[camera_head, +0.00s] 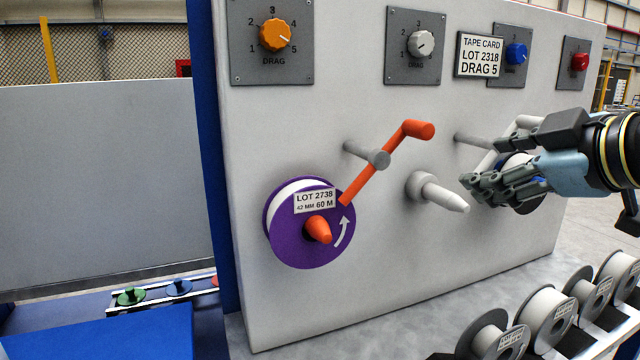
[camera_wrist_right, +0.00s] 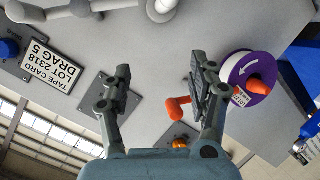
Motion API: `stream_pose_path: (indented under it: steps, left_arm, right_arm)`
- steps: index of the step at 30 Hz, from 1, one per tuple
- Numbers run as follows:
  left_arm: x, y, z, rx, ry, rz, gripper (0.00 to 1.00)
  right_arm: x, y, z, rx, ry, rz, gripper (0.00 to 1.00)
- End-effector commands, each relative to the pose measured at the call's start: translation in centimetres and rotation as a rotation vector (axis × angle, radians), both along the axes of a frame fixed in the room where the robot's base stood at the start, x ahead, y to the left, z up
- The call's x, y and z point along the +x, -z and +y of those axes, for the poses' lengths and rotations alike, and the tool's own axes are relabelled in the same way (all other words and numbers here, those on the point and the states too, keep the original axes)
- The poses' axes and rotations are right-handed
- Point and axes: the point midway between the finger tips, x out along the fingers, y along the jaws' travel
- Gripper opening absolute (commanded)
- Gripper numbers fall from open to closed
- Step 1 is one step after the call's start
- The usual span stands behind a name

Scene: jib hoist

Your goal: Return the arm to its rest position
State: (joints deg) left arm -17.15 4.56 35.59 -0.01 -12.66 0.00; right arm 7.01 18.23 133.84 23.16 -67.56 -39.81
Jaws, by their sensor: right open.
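My right gripper (camera_head: 482,188) comes in from the right in the head view, in front of the panel and right of the bare grey spindle (camera_head: 440,192). In the right wrist view the same gripper (camera_wrist_right: 160,82) has its fingers apart with nothing between them. The purple spool (camera_head: 290,247) labelled LOT 2738 sits on the panel at left, with an orange crank (camera_head: 372,162) beside it. The spool also shows in the wrist view (camera_wrist_right: 240,65), right of the fingers. My left gripper is in neither view.
The grey panel (camera_head: 400,270) carries an orange drag knob (camera_head: 275,35), a grey one (camera_head: 421,44), a blue one (camera_head: 516,54) and a red one (camera_head: 580,62). A tape card (camera_head: 481,56) reads DRAG 5. Several white reels (camera_head: 548,318) stand at lower right.

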Motion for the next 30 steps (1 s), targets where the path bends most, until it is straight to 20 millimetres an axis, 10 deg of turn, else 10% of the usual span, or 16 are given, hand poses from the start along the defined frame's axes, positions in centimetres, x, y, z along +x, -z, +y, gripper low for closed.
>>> stream_pose_path:
  steps: [6,20,30]
  left_arm:
    - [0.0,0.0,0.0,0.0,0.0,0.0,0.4]
    - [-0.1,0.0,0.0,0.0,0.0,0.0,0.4]
    - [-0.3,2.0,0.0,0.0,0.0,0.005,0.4]
  right_arm:
    - [-10.2,14.7,-1.2,0.18,0.276,0.453,0.6]
    - [-28.5,25.7,-3.4,0.307,0.791,0.925,0.6]
    - [-26.5,41.2,-4.7,0.293,0.803,0.966,0.6]
